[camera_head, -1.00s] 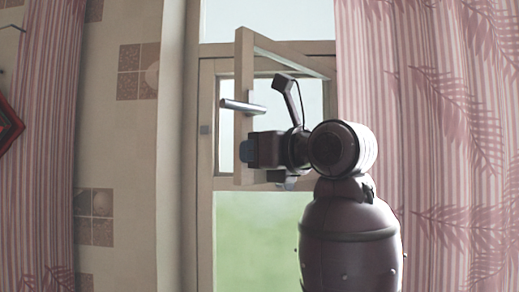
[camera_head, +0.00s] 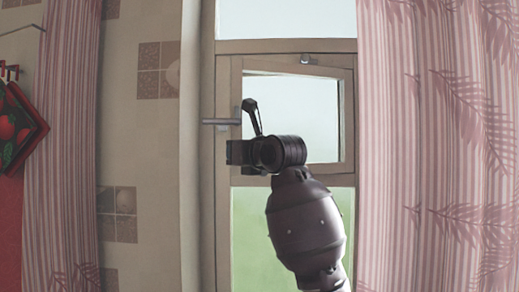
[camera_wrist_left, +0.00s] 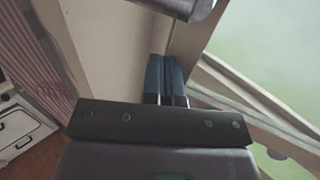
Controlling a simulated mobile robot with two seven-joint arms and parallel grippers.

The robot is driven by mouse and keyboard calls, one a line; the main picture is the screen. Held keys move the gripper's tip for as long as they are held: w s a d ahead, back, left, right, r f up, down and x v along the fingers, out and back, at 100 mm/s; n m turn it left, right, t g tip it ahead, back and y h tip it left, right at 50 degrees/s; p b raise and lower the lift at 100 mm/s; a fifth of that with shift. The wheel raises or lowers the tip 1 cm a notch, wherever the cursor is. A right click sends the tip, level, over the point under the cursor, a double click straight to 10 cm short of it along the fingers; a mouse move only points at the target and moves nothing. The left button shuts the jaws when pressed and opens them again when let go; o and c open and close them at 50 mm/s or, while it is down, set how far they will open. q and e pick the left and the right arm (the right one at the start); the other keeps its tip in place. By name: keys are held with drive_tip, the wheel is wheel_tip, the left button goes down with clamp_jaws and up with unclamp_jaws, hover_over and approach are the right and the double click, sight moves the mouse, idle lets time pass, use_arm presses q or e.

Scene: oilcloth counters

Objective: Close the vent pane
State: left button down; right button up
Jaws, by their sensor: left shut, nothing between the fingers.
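The vent pane (camera_head: 349,122) is a small wood-framed glass pane in the upper part of the window, hinged on the right. It stands close to its frame, and its slanted top edge suggests it is slightly ajar. Its grey bar handle (camera_head: 220,121) sticks out to the left; the handle also shows at the top of the left wrist view (camera_wrist_left: 182,7). My left gripper (camera_head: 230,152) is at the pane's left side, just below the handle. Its blue fingertips (camera_wrist_left: 166,75) are shut together, empty, close to the pale frame; contact is unclear. My right gripper is not in view.
A pink striped curtain (camera_head: 435,150) hangs close on the right, another curtain (camera_head: 62,160) on the left. A tiled wall (camera_head: 140,145) lies between the left curtain and the window. A small metal catch (camera_head: 306,59) sits on the frame above the pane.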

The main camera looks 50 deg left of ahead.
use_arm(q)
drive_tip(key=w+a, duration=0.3)
drive_tip(key=a, duration=0.4)
drive_tip(key=shift+w, duration=0.3)
drive_tip(key=shift+d, duration=0.1)
